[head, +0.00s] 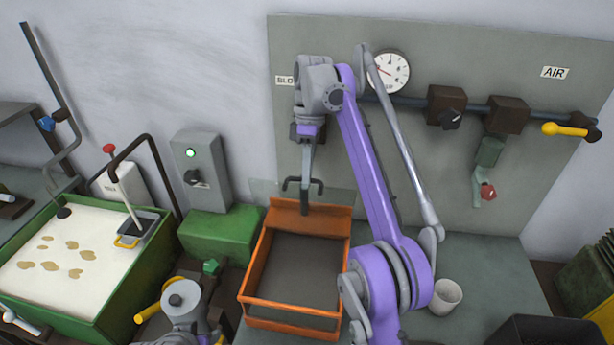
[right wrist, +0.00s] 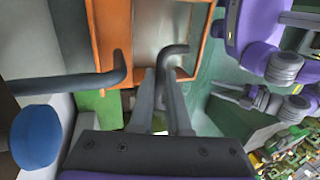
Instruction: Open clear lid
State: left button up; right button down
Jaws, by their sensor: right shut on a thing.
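A clear, faintly visible lid panel (head: 338,196) stands up behind the orange open-topped box (head: 294,303). The orange box also shows in the right wrist view (right wrist: 105,40). My right gripper (head: 305,205) points down at the box's back edge. It is shut on a dark bent handle (head: 288,184) at the lid; dark hooked bar ends (right wrist: 120,68) show by the fingers in the right wrist view. How the handle joins the lid is hard to see. My left arm's end (head: 180,300) is low in the head view, left of the box; its fingers are unclear.
A grey control box (head: 203,160) with a green light stands left of the lid. A green tank (head: 60,318) of pale liquid is farther left. A white cup (head: 446,296) stands right of my right arm. A grey panel (head: 450,190) with gauge and valves is behind.

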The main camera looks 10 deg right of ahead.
pick_arm(q)
jog(key=shift+w+r, duration=0.1)
pick_arm(e)
jog(key=shift+w+d, duration=0.1)
jog(key=shift+w, duration=0.15)
jog(key=c, duration=1.1)
grip_release()
jog(key=shift+o, duration=1.1)
jog(key=shift+w, duration=0.25)
pick_arm(q)
jog(key=shift+w, duration=0.3)
pick_arm(e)
jog(key=shift+f, duration=0.1)
pick_arm(q)
jog(key=shift+s, duration=0.15)
pick_arm(e)
jog(key=shift+s, duration=0.2)
